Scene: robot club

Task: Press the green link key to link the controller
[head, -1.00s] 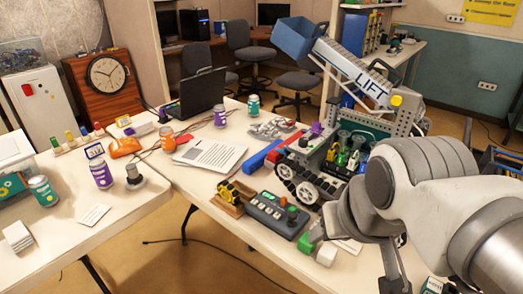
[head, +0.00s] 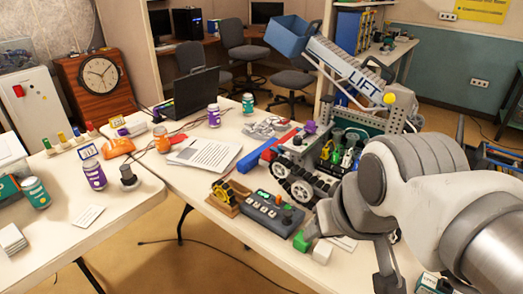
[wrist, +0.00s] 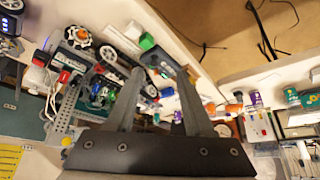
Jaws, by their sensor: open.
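The controller (head: 268,213) is a dark grey box near the front edge of the right table. It has a small green display, a row of light keys and an orange-red knob. A small green spot shows near its upper right edge; I cannot tell if this is the link key. In the wrist view the controller (wrist: 165,60) lies beyond the fingertips, partly behind them. My gripper (wrist: 160,74) is open, with nothing between its fingers. In the head view my arm comes in from the right, and its lower end is partly cut off.
A green block (head: 302,240) and a white block (head: 322,252) lie right of the controller. A yellow-and-black part on a wooden stand (head: 227,197) is to its left. A wheeled robot (head: 312,180) with a lift stands behind. Papers (head: 204,154) lie farther back.

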